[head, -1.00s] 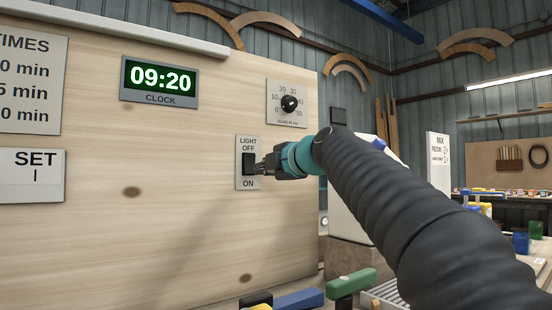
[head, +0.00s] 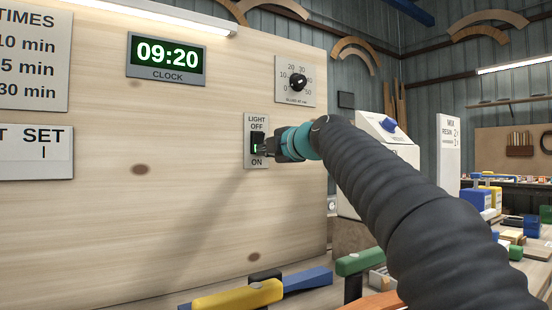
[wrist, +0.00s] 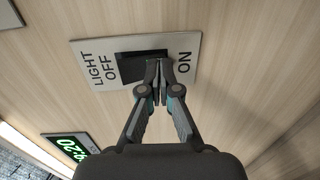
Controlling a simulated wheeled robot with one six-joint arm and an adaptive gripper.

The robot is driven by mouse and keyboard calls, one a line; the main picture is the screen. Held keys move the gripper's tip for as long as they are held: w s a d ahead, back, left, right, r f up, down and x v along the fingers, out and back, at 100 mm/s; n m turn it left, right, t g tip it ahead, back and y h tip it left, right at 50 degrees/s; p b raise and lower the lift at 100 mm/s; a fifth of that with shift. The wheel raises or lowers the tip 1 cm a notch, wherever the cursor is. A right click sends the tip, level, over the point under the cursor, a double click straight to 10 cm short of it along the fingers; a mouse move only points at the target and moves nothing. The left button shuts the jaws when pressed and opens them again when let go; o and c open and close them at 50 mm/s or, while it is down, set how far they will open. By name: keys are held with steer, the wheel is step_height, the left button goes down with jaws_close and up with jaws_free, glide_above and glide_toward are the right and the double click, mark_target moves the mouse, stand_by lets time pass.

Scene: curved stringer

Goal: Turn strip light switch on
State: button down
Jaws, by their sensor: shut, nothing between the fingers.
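The light switch (head: 257,141) is a black rocker on a grey plate marked LIGHT, OFF at the top and ON at the bottom, on the wooden panel. A green mark shows on the rocker. The strip light (head: 165,15) above the panel glows bright. My gripper (head: 264,147) is shut and empty, its fingertips at the ON side of the rocker. In the wrist view the gripper (wrist: 159,66) covers the rocker's ON end, beside the plate (wrist: 186,45). I cannot tell whether the tips still touch the rocker.
A clock (head: 166,58) reading 09:20 and a dial (head: 297,81) are on the same panel (head: 200,215). A yellow-handled tool (head: 238,296) and a green clamp (head: 359,263) lie below on the bench. The panel around the switch is clear.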

steer(key=f+b+v, duration=0.2)
steer(key=b+v, duration=0.5)
steer(key=v, duration=0.6)
steer(key=shift+s+d+f, duration=0.2)
steer(key=shift+s+d, duration=0.1)
steer(key=shift+s, duration=0.1)
